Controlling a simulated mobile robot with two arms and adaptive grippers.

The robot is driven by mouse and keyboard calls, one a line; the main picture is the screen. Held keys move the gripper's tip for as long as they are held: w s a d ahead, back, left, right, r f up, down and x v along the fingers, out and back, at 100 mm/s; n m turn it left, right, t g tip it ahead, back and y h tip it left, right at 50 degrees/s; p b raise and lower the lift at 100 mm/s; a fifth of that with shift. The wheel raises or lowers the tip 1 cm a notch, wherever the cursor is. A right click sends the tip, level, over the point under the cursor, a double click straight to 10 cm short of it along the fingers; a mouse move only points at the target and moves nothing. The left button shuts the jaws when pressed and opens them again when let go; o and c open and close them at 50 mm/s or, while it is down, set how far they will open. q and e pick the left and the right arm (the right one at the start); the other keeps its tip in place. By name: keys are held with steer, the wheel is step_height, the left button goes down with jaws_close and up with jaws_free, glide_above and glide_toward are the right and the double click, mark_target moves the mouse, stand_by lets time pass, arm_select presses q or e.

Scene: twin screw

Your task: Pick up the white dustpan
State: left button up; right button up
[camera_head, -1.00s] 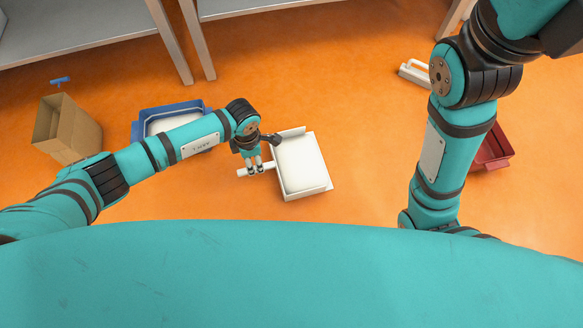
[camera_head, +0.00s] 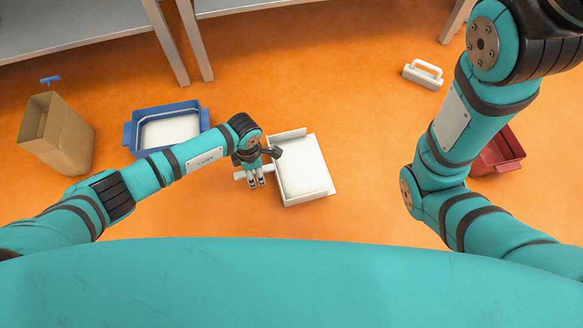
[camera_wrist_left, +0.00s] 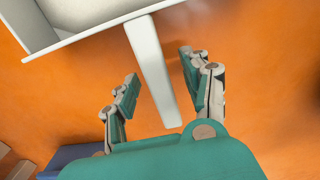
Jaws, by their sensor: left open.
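The white dustpan (camera_head: 303,168) lies on the orange floor near the middle of the head view, its handle pointing left. In the left wrist view its white handle (camera_wrist_left: 152,70) runs down between my fingers, with part of the pan at the upper left. My left gripper (camera_head: 257,184) is over the handle, just left of the pan; it also shows in the left wrist view (camera_wrist_left: 158,82). It is open, one finger on each side of the handle, with gaps visible. Part of the handle is hidden by the gripper in the head view. My right gripper is out of view.
A blue tray (camera_head: 127,136) and a cardboard box (camera_head: 62,140) stand to the left. A red tray (camera_head: 511,163) and a white handled object (camera_head: 423,75) are to the right. Grey shelving (camera_head: 80,40) stands at the back. Floor right of the dustpan is clear.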

arm_select(q)
jaws_close()
steer(key=shift+r, duration=0.1)
